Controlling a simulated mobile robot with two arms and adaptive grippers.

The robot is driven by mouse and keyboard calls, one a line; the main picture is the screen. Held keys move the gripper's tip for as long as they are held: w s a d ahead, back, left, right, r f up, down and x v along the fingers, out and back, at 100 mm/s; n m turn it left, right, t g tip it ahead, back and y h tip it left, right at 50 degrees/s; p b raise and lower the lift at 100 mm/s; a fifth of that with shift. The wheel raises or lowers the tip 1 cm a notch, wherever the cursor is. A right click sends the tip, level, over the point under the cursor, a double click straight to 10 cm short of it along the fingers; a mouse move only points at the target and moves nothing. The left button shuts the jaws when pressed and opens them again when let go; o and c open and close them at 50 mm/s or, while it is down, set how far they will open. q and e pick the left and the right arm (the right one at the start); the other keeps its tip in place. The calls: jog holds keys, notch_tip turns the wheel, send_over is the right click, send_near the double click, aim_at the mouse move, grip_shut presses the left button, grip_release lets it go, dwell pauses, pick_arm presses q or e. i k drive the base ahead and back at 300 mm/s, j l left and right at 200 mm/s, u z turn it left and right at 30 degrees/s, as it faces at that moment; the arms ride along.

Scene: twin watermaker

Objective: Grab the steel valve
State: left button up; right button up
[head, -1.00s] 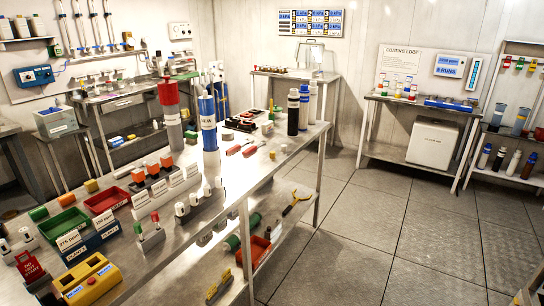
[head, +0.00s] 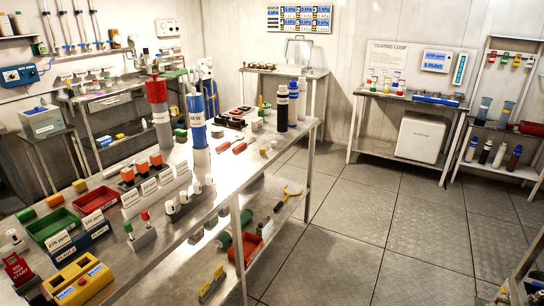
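I cannot pick out the steel valve for certain. Several small pale metallic-looking pieces (head: 183,198) stand in a row of grey holders near the right edge of the long steel table (head: 225,180). A green-topped piece (head: 128,228) and a red-topped piece (head: 145,216) stand in a grey holder nearer to me. They are too small to tell whether any is a valve. Neither of my grippers is in view.
Tall red-topped (head: 160,110) and blue-topped (head: 196,120) cylinders stand mid-table. A green tray (head: 52,224), a red tray (head: 95,200) and a yellow box (head: 78,280) lie at the near left. The tiled floor (head: 350,220) right of the table is clear.

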aim_at(267, 222)
jog(key=i+l, duration=0.15)
jog(key=i, duration=0.45)
jog(key=i+l+z, duration=0.15)
jog(key=i, duration=0.45)
